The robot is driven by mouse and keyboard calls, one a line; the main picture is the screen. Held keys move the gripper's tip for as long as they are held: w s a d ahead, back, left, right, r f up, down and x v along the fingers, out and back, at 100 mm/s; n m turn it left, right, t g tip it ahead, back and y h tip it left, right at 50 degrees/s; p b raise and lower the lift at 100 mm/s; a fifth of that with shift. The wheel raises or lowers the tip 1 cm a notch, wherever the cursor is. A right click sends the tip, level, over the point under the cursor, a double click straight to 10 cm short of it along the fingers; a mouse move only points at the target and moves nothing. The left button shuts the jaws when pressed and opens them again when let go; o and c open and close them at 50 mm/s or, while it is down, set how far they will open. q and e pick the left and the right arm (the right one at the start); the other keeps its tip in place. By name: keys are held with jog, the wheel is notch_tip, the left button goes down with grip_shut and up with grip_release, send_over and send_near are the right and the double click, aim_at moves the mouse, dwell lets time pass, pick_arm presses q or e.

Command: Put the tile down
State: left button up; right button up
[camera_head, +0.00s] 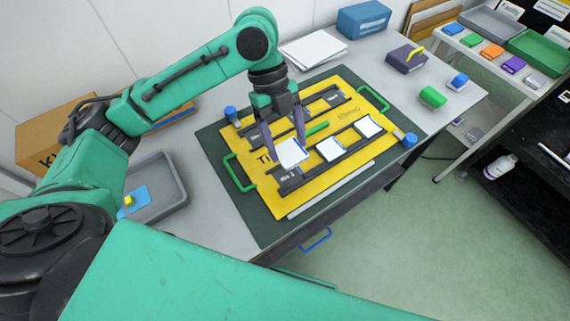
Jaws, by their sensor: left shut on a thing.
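My left gripper (286,133) reaches down over the yellow board (251,163) and is shut on a white tile (291,153). The tile is tilted toward the camera and sits at or just above the left end of the near black rail; I cannot tell whether it touches. Two more white tiles, a middle one (330,149) and a right one (368,127), lie in a row along that near rail. A second black rail runs along the far side of the board. My right gripper does not show.
The yellow board lies on a dark green mat (222,180) with green handles and blue knobs. A grey tray (158,190) stands at left.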

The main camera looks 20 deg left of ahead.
aim_at(289, 177)
pick_arm(q)
jog(key=f, duration=1)
jog(key=shift+w+a+f, duration=0.1)
jog(key=shift+a+f, duration=0.1)
jog(key=shift+f, duration=0.35)
jog(key=o, duration=1.4)
jog(key=shift+w, duration=0.1)
jog(key=shift+a+r, duration=0.15)
jog(key=shift+r, duration=0.1)
jog(key=b+v, duration=0.1)
jog(key=v, duration=1)
jog(key=shift+r, duration=0.25)
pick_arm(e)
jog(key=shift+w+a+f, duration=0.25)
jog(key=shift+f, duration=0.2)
pick_arm(q)
jog(key=shift+w, duration=0.15)
